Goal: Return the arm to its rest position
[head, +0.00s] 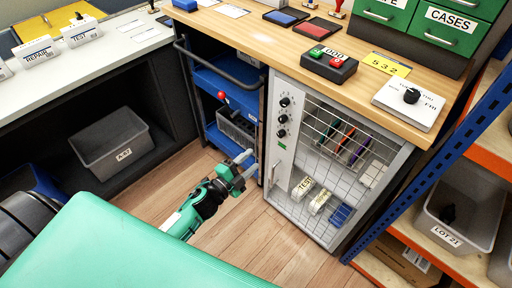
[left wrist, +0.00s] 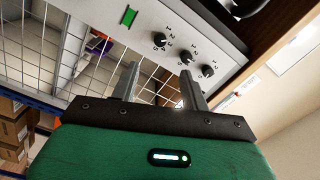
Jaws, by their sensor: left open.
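My left arm reaches in low at the centre of the head view, with its green and black wrist above the wooden floor. My left gripper (head: 243,164) is open, its two grey fingers apart and nothing visible between them. It is in front of the blue cart and left of the control panel. In the left wrist view my left gripper (left wrist: 160,88) also shows open and empty, with the panel's knobs and the wire mesh beyond the fingers. My right gripper is not in view.
The grey cabinet (head: 283,150) with knobs and a mesh door (head: 340,165) stands right of the gripper. The blue cart (head: 225,85) is behind it. Orange-and-blue shelving (head: 440,240) is at right. Wooden floor (head: 240,225) is clear below.

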